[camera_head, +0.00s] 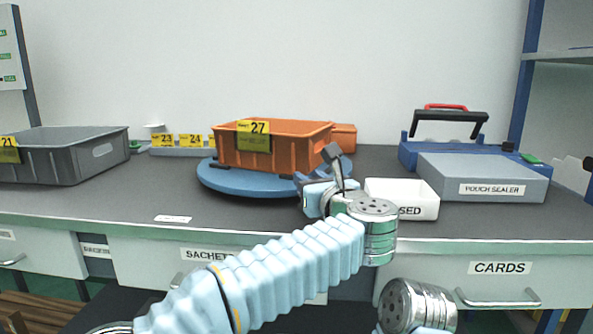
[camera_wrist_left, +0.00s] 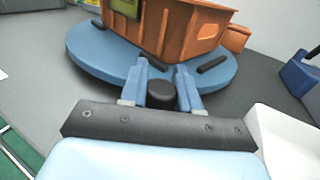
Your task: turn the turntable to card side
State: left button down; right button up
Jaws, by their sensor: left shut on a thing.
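The blue round turntable (camera_head: 235,186) sits on the grey bench and also shows in the left wrist view (camera_wrist_left: 92,52). An orange bin (camera_head: 275,157) with a yellow 27 label stands on it. My left gripper (camera_head: 308,180) is at the turntable's front right edge. In the left wrist view its blue fingers (camera_wrist_left: 163,80) are shut around a black round knob (camera_wrist_left: 161,96) at the near rim. The fingertips are partly hidden in the head view. My right gripper is not in view.
A white box (camera_head: 402,190), partly hidden, stands right beside my left gripper. A grey pouch sealer (camera_head: 480,177) and blue case stand farther right. A grey bin (camera_head: 65,155) is at left. Drawers below read SACHETS (camera_head: 206,254) and CARDS (camera_head: 500,268).

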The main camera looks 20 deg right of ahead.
pick_arm(q)
jog(key=shift+w+d+n+y+p, duration=0.15)
jog(key=shift+d+n+y+p, duration=0.45)
jog(key=shift+d+y, duration=0.25)
jog(key=shift+d, duration=0.1)
jog(key=c, duration=0.8)
grip_release()
jog(key=shift+s+d+b, duration=0.4)
jog(key=shift+s+b, duration=0.05)
jog(key=shift+s, duration=1.8)
jog(key=shift+s+d+b, duration=0.35)
jog(key=shift+s+b, duration=0.15)
jog(key=shift+s, duration=1.75)
jog(key=shift+s+d+b, duration=0.4)
jog(key=shift+s+b, duration=0.05)
jog(key=shift+s, duration=1.8)
jog(key=shift+c, duration=0.2)
